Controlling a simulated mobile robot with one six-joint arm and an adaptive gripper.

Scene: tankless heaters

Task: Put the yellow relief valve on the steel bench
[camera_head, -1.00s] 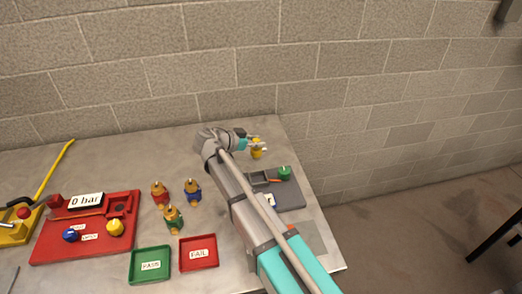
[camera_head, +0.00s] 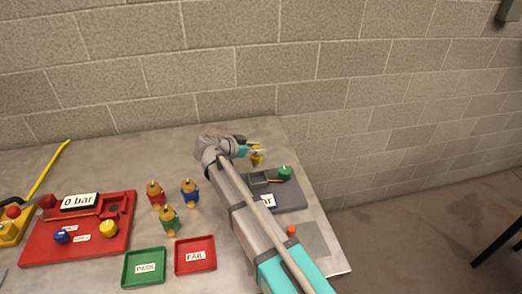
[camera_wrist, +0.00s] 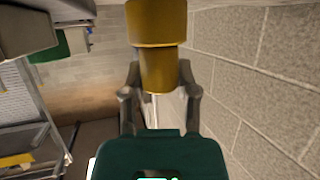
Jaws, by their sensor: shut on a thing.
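My gripper (camera_head: 258,149) is over the back right corner of the steel bench (camera_head: 110,160). It is shut on the yellow relief valve (camera_head: 257,158), which is small and partly hidden by the gripper in the head view. In the wrist view, the valve's yellow-brass body (camera_wrist: 157,25) fills the top middle, with its narrower part between the two fingers (camera_wrist: 160,98). I cannot tell whether the valve touches the bench.
Red (camera_head: 155,193), blue (camera_head: 189,191) and green (camera_head: 169,220) banded valves stand mid-bench. Near them are a green PASS tray (camera_head: 126,270), a red FAIL tray (camera_head: 178,259) and a red test rig (camera_head: 35,255). A grey fixture (camera_head: 293,196) lies beside my arm.

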